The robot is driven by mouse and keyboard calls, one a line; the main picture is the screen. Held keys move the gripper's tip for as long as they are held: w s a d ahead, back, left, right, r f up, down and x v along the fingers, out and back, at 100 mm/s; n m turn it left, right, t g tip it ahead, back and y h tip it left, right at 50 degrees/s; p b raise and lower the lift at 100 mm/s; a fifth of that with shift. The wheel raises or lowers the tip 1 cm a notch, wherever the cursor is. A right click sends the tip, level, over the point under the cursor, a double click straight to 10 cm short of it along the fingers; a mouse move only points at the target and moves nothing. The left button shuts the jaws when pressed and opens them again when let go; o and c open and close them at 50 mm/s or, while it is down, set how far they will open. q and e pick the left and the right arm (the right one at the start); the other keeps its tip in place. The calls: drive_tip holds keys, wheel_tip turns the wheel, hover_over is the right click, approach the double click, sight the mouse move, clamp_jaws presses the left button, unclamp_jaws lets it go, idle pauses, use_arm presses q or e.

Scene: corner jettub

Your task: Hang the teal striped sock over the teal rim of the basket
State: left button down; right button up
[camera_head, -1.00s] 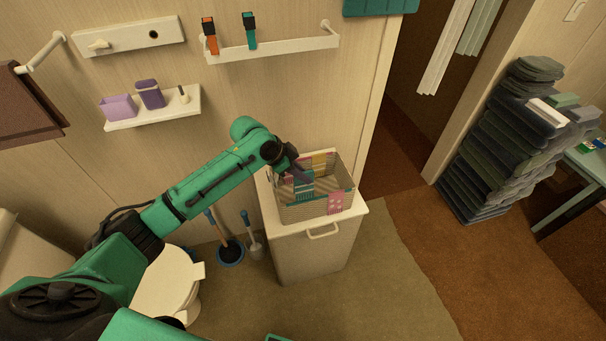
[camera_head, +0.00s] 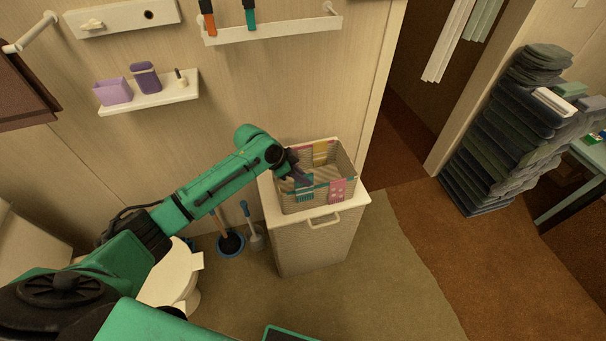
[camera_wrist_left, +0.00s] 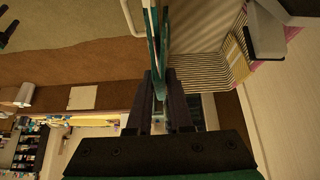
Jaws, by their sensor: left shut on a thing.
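The basket (camera_head: 319,201) is striped and stands on a white cabinet. The teal striped sock (camera_head: 305,194) is at its front wall, at rim height, with part of it showing down the outside. My left gripper (camera_head: 298,181) is at the front left of the basket, at the sock's top. In the left wrist view its fingers (camera_wrist_left: 159,88) are shut on the teal sock (camera_wrist_left: 164,60), which is seen edge-on beside the striped basket wall (camera_wrist_left: 208,72). How far the sock reaches inside is hidden. My right gripper is not in view.
A pink sock (camera_head: 337,190) hangs on the basket's front right, and a yellow one (camera_head: 320,153) at the back. The cabinet (camera_head: 315,245) has a front handle. A plunger (camera_head: 230,243) and a brush (camera_head: 255,238) stand left of it. Floor to the right is clear.

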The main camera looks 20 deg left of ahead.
sight(303, 189)
use_arm(q)
drive_tip(key=shift+f+b, duration=1.65)
drive_tip(key=shift+f, duration=1.35)
drive_tip(key=c, duration=0.8)
unclamp_jaws()
drive_tip(key=shift+o, duration=0.2)
drive_tip(key=shift+r, duration=0.1)
